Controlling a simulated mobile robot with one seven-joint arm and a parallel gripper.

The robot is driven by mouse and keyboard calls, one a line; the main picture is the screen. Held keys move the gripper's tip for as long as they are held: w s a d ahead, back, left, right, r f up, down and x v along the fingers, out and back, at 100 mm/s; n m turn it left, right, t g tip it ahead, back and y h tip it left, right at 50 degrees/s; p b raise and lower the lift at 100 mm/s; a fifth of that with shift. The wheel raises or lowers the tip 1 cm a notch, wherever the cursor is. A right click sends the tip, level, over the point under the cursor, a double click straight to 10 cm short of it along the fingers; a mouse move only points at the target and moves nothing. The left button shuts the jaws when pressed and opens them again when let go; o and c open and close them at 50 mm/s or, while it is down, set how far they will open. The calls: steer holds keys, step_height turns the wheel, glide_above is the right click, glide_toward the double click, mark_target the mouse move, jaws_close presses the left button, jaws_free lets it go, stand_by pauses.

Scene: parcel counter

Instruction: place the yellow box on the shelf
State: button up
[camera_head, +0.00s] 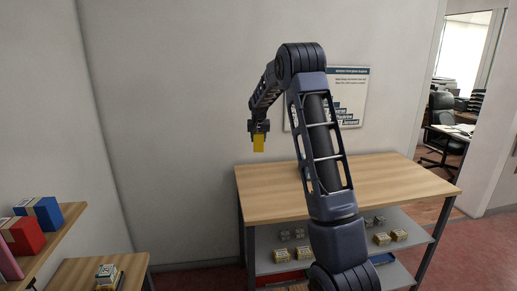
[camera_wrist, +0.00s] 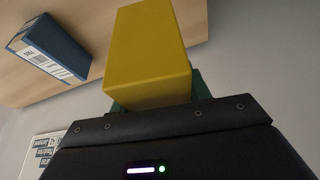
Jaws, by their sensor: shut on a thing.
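A wooden shelf (camera_head: 48,248) at the left of the head view bears a blue box, a red box and a pink item. The yellow box is well apart from it. The wrist view shows a wooden board (camera_wrist: 70,88) behind the yellow box, with a labelled blue box (camera_wrist: 48,47) on it.
The wooden table (camera_head: 385,175) has a largely clear top; my arm hides part of it. Its grey lower shelf (camera_head: 350,240) carries several small boxes. A lower wooden surface (camera_head: 72,275) at front left holds small packages (camera_head: 106,273). A poster (camera_head: 352,95) hangs behind my arm.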

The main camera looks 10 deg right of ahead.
steer(key=shift+r, duration=0.7)
steer(key=s+a+r+n+y, duration=0.1)
steer(key=s+a+r+n, duration=0.2)
steer(key=a, duration=1.2)
steer(key=s+a+r+n+y, duration=0.15)
steer(key=a+n, duration=0.25)
steer(key=a, duration=1.1)
steer(key=s+a+r+n+y, duration=0.1)
steer(key=s+a+r+n, duration=0.25)
steer(key=a, duration=1.15)
steer(key=s+a+r+n+g+y, duration=0.15)
steer(key=s+a+r+n, duration=0.35)
steer(key=s+a, duration=1.15)
steer(key=s+a+r+n+g, duration=0.3)
steer(key=s+a+r+n, duration=0.15)
steer(key=s+a, duration=1.2)
step_height(320, 180, down, 20)
steer(key=shift+w+a+r, duration=0.1)
steer(key=shift+w+r, duration=0.05)
steer(key=o, duration=1.1)
